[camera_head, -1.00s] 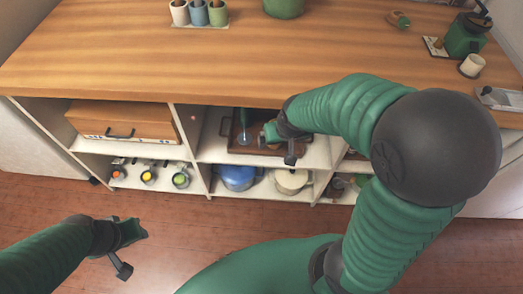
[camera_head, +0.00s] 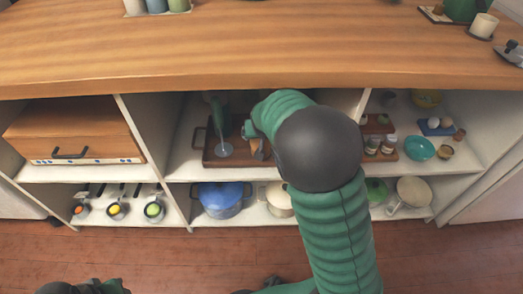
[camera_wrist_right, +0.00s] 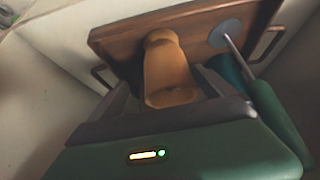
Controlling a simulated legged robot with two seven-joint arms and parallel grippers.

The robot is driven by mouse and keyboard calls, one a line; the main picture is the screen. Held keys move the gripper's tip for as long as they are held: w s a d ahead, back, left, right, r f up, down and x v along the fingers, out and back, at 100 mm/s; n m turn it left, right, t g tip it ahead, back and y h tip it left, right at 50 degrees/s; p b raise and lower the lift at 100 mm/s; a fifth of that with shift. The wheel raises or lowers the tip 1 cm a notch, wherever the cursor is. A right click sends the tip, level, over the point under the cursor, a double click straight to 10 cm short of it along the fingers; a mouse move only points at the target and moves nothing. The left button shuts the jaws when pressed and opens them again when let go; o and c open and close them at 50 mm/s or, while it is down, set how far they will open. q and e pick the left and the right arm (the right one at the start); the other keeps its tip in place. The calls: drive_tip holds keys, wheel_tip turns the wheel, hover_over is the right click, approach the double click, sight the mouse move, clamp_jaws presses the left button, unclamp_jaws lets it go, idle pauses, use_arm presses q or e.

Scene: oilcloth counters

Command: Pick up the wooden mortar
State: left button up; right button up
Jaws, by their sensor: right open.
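The wooden mortar (camera_wrist_right: 168,68) is a tan, waisted piece in the right wrist view. It stands at the wooden tray (camera_wrist_right: 120,38), which also shows in the head view (camera_head: 212,158) on the middle upper shelf. My right gripper (camera_wrist_right: 170,88) is open, with its fingers on either side of the mortar's near part; I cannot tell whether they touch it. In the head view my right arm hides most of the mortar and gripper. My left gripper (camera_head: 85,287) is cut off at the bottom left edge, and its fingers cannot be made out.
The wooden counter (camera_head: 230,50) overhangs the shelf. A blue pot (camera_head: 221,199) sits below. A wooden box (camera_head: 75,130) fills the left compartment; jars and a teal bowl (camera_head: 420,148) occupy the right.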

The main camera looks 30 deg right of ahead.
drive_tip(key=shift+w+a+f+b, duration=0.1)
drive_tip(key=shift+w+f+b, duration=0.15)
drive_tip(key=shift+f+b, duration=0.15)
drive_tip(key=b+x, duration=0.2)
drive_tip(key=x, duration=0.1)
drive_tip(key=b+x, duration=0.1)
drive_tip(key=shift+w+a+f, duration=0.15)
drive_tip(key=shift+w+a, duration=0.1)
drive_tip(key=shift+a, duration=0.1)
drive_tip(key=shift+w+d+f, duration=0.1)
drive_tip(key=shift+w+d, duration=0.05)
drive_tip(key=shift+d, duration=0.05)
drive_tip(key=shift+a+r, duration=0.1)
drive_tip(key=shift+r, duration=0.1)
drive_tip(key=c, duration=1.7)
